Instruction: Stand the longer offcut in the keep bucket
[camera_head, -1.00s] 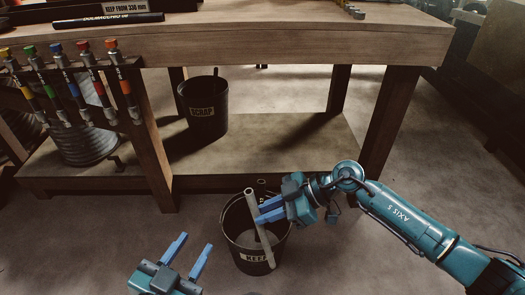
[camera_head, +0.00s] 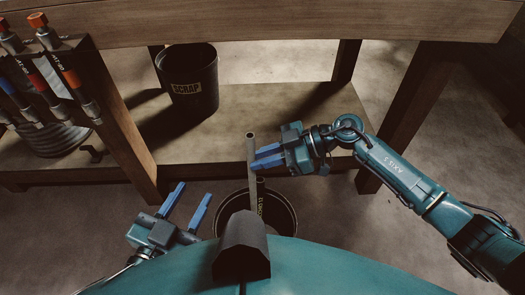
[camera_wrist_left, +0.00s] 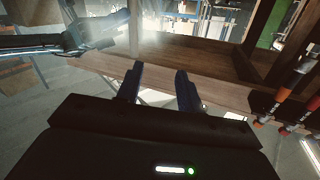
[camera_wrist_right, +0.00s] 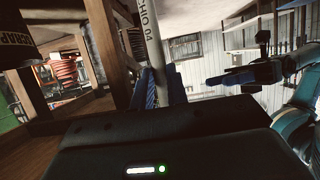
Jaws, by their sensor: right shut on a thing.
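My right gripper (camera_head: 268,158) is shut on a grey hose offcut (camera_head: 251,152), which stands nearly upright. The keep bucket (camera_head: 291,212) is black and stands on the floor below that gripper. The offcut's lower part passes across the bucket's mouth in the picture; its bottom end is hidden, so I cannot tell whether it is inside. A dark printed hose piece (camera_head: 260,190) shows at the bucket's mouth. My left gripper (camera_head: 190,206) is open and empty, left of the bucket.
The scrap bucket (camera_head: 190,88) stands on the bench's lower shelf (camera_head: 245,110). Hoses with coloured ends (camera_head: 62,75) hang on a rack at the left. The bench top edge (camera_head: 270,25) runs across above. My own body covers the keep bucket's front.

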